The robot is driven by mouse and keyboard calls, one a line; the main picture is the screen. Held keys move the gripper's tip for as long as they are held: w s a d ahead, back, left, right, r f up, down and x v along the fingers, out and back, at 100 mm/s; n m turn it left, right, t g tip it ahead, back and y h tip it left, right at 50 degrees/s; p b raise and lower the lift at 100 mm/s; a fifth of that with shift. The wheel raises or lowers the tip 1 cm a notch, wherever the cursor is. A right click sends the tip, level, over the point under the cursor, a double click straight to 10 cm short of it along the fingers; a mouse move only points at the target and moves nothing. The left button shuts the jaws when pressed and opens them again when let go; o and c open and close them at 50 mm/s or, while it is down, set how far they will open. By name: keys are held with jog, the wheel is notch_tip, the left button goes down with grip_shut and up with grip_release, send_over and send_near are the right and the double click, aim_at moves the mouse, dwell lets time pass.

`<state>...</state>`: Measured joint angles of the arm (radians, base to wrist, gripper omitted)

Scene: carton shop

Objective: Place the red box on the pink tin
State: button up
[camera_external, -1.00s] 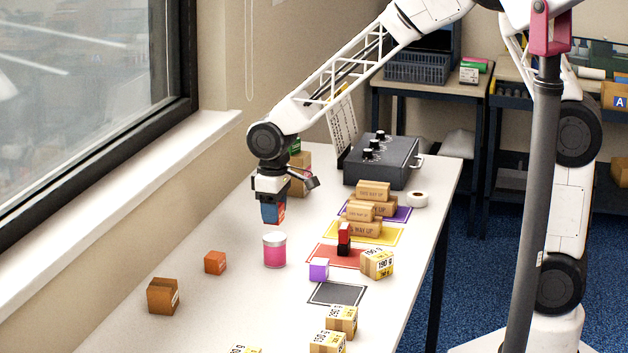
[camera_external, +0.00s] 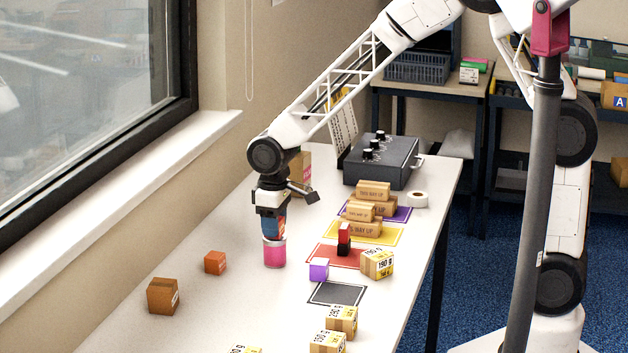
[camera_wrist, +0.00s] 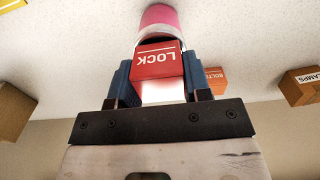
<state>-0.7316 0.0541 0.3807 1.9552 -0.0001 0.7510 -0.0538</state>
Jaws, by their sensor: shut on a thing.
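My gripper (camera_external: 273,230) is shut on the red box (camera_wrist: 157,60), whose face reads LOCK in the wrist view. The blue fingers are on either side of it. The pink tin (camera_external: 275,255) stands upright on the table directly below my gripper, and its pink side also shows beyond the red box in the wrist view (camera_wrist: 159,15). The red box is at the tin's top; the fingers mostly hide it in the external view. I cannot tell whether it touches the lid.
An orange box (camera_external: 215,262) and a brown box (camera_external: 163,296) stand left of the tin. A purple box (camera_external: 319,269), a small red-and-black object (camera_external: 344,238) and a yellow-labelled carton (camera_external: 377,263) are to the right. Stacked cartons (camera_external: 361,212) stand behind.

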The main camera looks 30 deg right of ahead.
jog(key=shift+f, duration=0.1)
jog(key=o, duration=1)
notch_tip(320, 180, up, 12)
jog(key=shift+r, duration=0.15)
dwell(0.4)
dwell(0.5)
